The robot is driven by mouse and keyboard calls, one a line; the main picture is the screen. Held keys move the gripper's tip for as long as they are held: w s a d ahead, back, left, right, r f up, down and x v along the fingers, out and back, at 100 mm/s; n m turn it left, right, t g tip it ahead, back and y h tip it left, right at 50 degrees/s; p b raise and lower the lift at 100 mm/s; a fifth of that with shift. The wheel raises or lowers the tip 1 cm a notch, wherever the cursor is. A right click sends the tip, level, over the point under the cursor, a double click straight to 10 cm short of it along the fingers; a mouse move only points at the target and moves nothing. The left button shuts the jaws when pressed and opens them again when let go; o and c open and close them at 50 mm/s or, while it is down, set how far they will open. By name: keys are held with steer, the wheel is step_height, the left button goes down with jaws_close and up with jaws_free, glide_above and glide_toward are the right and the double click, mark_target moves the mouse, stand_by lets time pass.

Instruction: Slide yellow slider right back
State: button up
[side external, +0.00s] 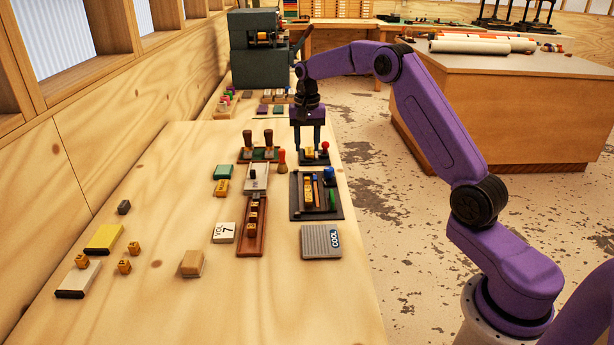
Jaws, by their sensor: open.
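My gripper (309,150) points down at the far right part of the table, with its two fingers apart. It is over a small dark device (316,159) with a red knob (325,146). A small yellow-orange piece (309,155) shows on this device, between or just behind the fingertips; I cannot tell whether they touch it. This piece may be the yellow slider, but it is too small to be sure. Part of the device is hidden by the fingers.
Just nearer is a dark tray (295,211) with coloured tools and a blue knob. To the left are a wooden composing tray (243,245), a rack with dark-handled stamps (245,158) and a red-orange peg (282,161). A grey COOL block (318,242) lies in front. The front-left table has bare patches.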

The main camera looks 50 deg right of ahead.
mark_target(307, 178)
step_height(307, 178, down, 11)
steer(key=shift+f, duration=0.15)
stand_by(0.4)
jaws_close()
